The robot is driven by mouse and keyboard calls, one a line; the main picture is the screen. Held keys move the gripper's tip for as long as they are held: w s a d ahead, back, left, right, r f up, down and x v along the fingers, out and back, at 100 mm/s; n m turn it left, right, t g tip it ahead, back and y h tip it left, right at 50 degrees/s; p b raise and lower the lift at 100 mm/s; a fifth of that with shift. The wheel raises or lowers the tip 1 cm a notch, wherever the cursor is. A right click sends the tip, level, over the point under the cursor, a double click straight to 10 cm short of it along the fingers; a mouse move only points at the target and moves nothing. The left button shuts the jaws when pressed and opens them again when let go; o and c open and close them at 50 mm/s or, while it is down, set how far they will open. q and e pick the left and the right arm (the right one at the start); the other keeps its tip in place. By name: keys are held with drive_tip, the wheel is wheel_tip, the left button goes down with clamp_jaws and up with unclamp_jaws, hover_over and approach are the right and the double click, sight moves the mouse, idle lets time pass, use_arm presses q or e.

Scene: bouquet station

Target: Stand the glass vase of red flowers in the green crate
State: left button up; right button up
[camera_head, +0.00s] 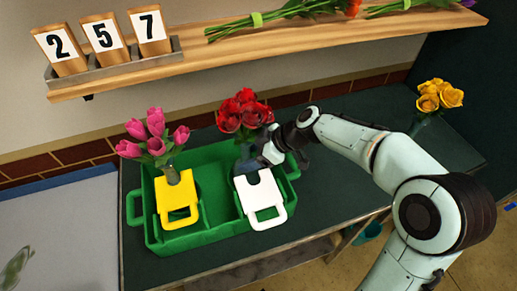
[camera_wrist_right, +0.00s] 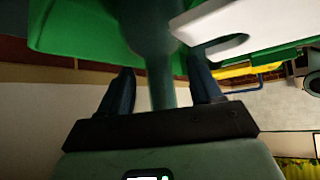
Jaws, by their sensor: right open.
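The red flowers (camera_head: 243,112) stand upright in their glass vase (camera_head: 246,163), which appears to be in the right part of the green crate (camera_head: 190,238), behind a white handled panel (camera_head: 258,190). The vase's lower end is hidden by that panel. My right gripper (camera_head: 266,152) is beside the vase at its right. In the right wrist view, the gripper's fingers (camera_wrist_right: 160,92) are apart, with the blurred vase (camera_wrist_right: 152,62) between them and the green crate wall (camera_wrist_right: 75,30) beyond. My left gripper is not in view.
Pink flowers (camera_head: 153,135) stand in the crate's left part, behind a yellow handled panel (camera_head: 177,196). Yellow flowers (camera_head: 438,96) stand at the table's back right. A wooden shelf (camera_head: 225,60) with number cards (camera_head: 103,33) runs above. The dark table (camera_head: 330,185) is clear right of the crate.

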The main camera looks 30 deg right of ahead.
drive_tip(key=v, duration=1.3)
drive_tip(key=shift+s+r, duration=0.1)
